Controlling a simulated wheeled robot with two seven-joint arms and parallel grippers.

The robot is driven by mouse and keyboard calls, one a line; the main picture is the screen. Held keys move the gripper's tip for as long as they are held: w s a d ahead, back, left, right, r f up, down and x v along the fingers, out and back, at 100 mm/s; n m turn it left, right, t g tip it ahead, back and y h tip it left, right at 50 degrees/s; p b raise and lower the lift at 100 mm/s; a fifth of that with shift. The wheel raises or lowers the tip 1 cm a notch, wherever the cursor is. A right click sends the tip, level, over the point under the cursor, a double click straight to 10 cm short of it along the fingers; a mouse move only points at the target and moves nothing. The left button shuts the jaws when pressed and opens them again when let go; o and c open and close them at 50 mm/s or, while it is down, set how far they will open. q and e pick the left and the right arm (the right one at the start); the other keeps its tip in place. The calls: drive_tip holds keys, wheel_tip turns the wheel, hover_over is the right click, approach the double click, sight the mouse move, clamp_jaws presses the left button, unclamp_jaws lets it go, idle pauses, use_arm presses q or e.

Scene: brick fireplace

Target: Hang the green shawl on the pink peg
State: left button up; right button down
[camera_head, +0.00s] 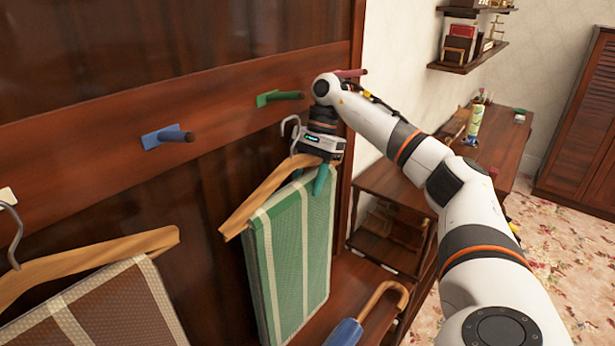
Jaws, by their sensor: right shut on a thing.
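The green shawl (292,250) with pale stripes is folded over a wooden hanger (262,198). My right gripper (318,172) is shut on this hanger near its top, so the shawl hangs below it in front of the dark wood panel. The hanger's metal hook (289,128) rises just left of the gripper, below the green peg, and appears free of any peg. The pink peg (352,73) sticks out of the rail at the right end, behind my right arm's wrist, which hides part of it. My left gripper is out of view.
A green peg (279,97) and a blue peg (168,137) stand on the same rail, both bare. A brown shawl (98,310) hangs on another hanger at lower left. A blue umbrella (345,332) with a wooden handle stands below. A wooden shelf unit (505,137) is at right.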

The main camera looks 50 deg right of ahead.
drive_tip(key=c, duration=0.7)
unclamp_jaws()
drive_tip(key=shift+f, duration=0.1)
